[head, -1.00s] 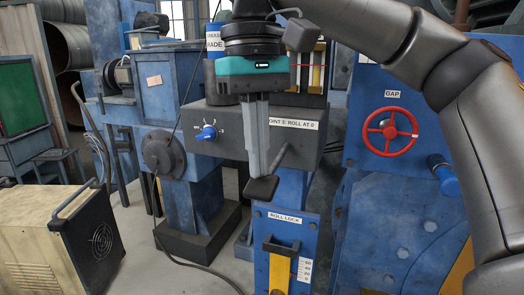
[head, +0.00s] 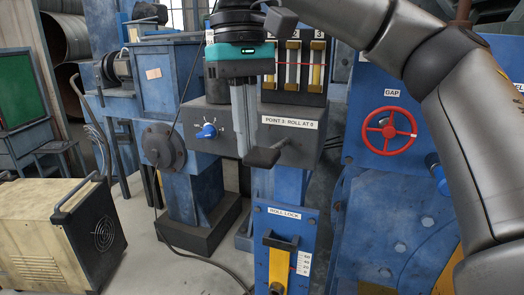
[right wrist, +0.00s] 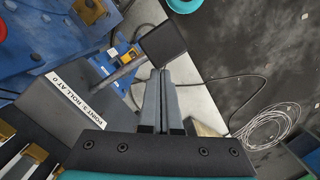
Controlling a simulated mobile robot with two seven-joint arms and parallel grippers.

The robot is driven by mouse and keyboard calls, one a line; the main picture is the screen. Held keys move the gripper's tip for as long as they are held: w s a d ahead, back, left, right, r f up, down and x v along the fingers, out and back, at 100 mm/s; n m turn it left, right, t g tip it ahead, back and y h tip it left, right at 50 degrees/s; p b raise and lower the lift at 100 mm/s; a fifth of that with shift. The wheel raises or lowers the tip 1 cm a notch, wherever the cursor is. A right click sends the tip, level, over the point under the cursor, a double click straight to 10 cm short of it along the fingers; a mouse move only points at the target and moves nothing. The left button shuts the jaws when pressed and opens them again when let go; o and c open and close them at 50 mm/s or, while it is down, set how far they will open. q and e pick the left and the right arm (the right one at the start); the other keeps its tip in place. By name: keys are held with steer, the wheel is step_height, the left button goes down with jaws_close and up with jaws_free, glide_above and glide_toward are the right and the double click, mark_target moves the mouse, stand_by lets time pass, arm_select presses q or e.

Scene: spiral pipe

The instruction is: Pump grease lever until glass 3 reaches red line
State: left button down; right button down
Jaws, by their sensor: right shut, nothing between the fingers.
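The grease lever is a dark rod on the front of the grey box, ending in a dark flat pad (head: 263,157); the pad also shows in the right wrist view (right wrist: 163,42). My right gripper (head: 242,154) is shut and empty, fingers pointing down beside the pad; I cannot tell whether they touch it. Its fingertips also show in the right wrist view (right wrist: 167,72), just short of the pad. Glass 3 (head: 317,68) stands above the box at right, with yellow in its lower part near a red line; the exact level is too small to tell. My left gripper is not in view.
The grey box (head: 300,150) carries a blue knob (head: 207,131) and a label. Below is a blue roll lock panel (head: 286,225). A red handwheel (head: 390,131) is at right. A beige cabinet (head: 50,230) stands at left, with bare floor beside it.

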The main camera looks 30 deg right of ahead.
step_height(320, 180, up, 11)
steer(key=w, duration=0.1)
stand_by(0.7)
